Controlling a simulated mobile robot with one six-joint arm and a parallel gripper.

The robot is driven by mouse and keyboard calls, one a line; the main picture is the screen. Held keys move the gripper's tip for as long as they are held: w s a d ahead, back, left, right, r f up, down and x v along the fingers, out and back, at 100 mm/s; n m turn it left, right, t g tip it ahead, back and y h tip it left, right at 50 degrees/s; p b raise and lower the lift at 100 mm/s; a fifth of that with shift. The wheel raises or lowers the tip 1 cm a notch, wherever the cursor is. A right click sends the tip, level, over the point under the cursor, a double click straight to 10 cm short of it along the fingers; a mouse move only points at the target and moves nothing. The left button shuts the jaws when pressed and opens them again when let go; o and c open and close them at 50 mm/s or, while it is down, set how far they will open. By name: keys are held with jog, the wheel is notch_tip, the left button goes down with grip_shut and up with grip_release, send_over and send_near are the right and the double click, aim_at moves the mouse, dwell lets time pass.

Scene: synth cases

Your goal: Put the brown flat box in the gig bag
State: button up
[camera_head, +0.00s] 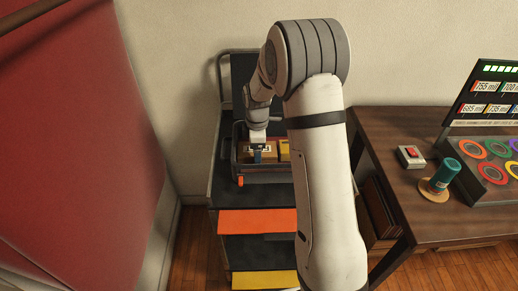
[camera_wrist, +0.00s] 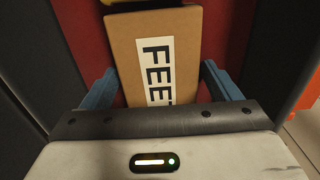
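The brown flat box (camera_wrist: 183,30) has a white label reading "FEET", partly cut off by my gripper body. In the wrist view it lies between the two blue fingers of my gripper (camera_wrist: 160,75), with narrow red gaps showing on both sides. The fingers look open, one on each side of it. In the head view the brown box (camera_head: 272,146) lies in a dark open container (camera_head: 236,168) on a cart, with my gripper (camera_head: 264,156) down at it. I cannot tell for sure whether this container is the gig bag; no other bag is clear in view.
A yellow item (camera_head: 285,147) lies beside the box. The cart (camera_head: 222,192) has an orange panel (camera_head: 257,222) and a yellow panel (camera_head: 265,280) below.

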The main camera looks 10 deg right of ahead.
jog(key=shift+o, duration=0.5)
jog(key=shift+r, duration=0.15)
notch_tip(320, 180, up, 12)
jog(key=p, duration=0.1)
jog(key=s+r+m+t, duration=0.1)
jog(key=s+r+m, duration=0.1)
jog(key=s+m, duration=0.6)
jog(key=s+r+m+t, duration=0.1)
jog(key=s+m, duration=0.6)
jog(key=s, duration=1.3)
jog(key=shift+s+d+r+m, duration=0.25)
jog(key=shift+r+m, duration=0.15)
jog(key=shift+r, duration=0.3)
jog(key=shift+r, duration=0.1)
notch_tip(320, 180, up, 7)
jog(key=p, duration=0.6)
jog(key=shift+t, duration=0.3)
